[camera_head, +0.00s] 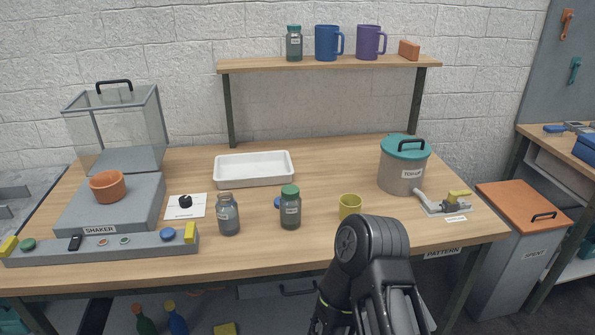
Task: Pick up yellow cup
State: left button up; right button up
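The yellow cup (350,206) stands upright on the wooden table, right of the middle and near the front. No gripper is touching it. A black arm of mine rises from the bottom edge in front of the table, with its bent joint just below and right of the cup. Neither gripper's fingers can be made out. No left arm shows.
A white tray (254,181) lies behind.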

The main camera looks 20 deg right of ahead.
aim_at(348, 203)
jog(key=z, duration=1.2)
